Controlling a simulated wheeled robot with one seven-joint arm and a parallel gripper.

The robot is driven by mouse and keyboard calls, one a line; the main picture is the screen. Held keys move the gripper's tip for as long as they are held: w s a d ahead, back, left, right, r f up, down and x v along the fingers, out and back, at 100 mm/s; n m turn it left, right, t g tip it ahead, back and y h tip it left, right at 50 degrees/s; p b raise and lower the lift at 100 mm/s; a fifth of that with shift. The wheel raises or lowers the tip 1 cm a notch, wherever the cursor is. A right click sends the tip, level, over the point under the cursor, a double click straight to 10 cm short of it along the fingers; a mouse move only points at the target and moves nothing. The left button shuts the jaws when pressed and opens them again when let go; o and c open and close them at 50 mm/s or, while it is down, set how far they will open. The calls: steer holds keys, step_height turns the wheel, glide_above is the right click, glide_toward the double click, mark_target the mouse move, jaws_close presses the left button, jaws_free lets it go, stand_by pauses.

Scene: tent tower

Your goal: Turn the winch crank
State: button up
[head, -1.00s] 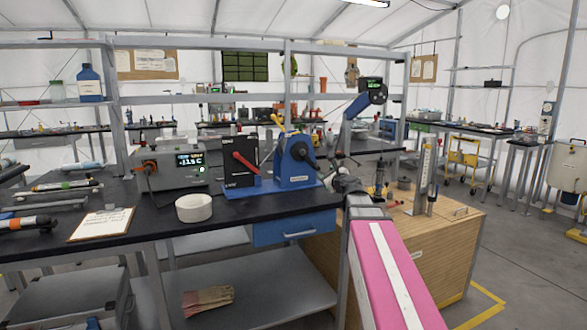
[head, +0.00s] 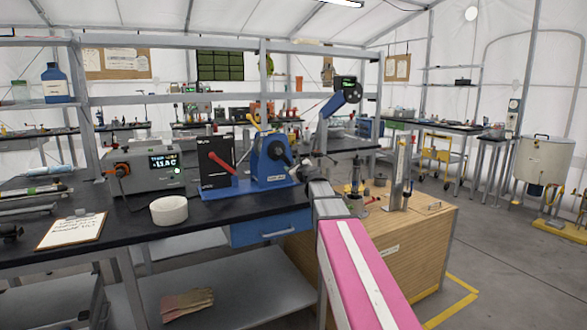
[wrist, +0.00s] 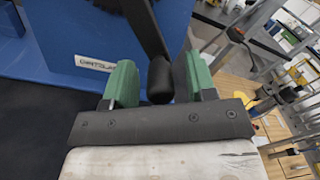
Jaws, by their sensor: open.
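The blue winch (head: 271,170) stands on a blue base on the black workbench, with a dark round hub on its face. In the wrist view its blue side (wrist: 90,35) fills the upper left. The black crank (wrist: 147,28) comes down from the top, and its rounded handle (wrist: 160,82) lies between my two green fingers. My gripper (wrist: 161,84) is open around the handle, with a gap at the left finger; contact at the right finger is unclear. In the head view my gripper (head: 308,168) is at the right side of the winch, its fingers small and hard to make out.
A black panel with a red lever (head: 222,163) and a grey display box (head: 145,168) stand left of the winch. A white roll (head: 169,210) and a clipboard (head: 72,231) lie on the bench. A wooden cabinet (head: 400,245) with upright fixtures stands to the right.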

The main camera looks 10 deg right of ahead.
jaws_close()
steer(key=shift+s+a+f+m, duration=0.15)
steer(key=shift+a+f+m, duration=0.15)
steer(key=shift+m, duration=0.25)
steer(key=shift+s+a+f+m, duration=0.1)
steer(key=shift+a+f+m, duration=0.1)
steer(key=shift+a+m, duration=0.3)
steer(key=shift+s+a+f+m, duration=0.2)
steer(key=shift+a+m, duration=0.15)
steer(key=shift+m, duration=0.35)
steer(key=shift+s+a+f+m, duration=0.15)
steer(key=shift+a+m, duration=0.15)
steer(key=shift+m, duration=0.35)
steer(key=shift+w, duration=0.1)
jaws_free()
steer(key=v, duration=1)
steer(key=shift+s+d+r, duration=0.1)
steer(key=shift+s+r, duration=0.05)
steer(key=shift+s, duration=0.25)
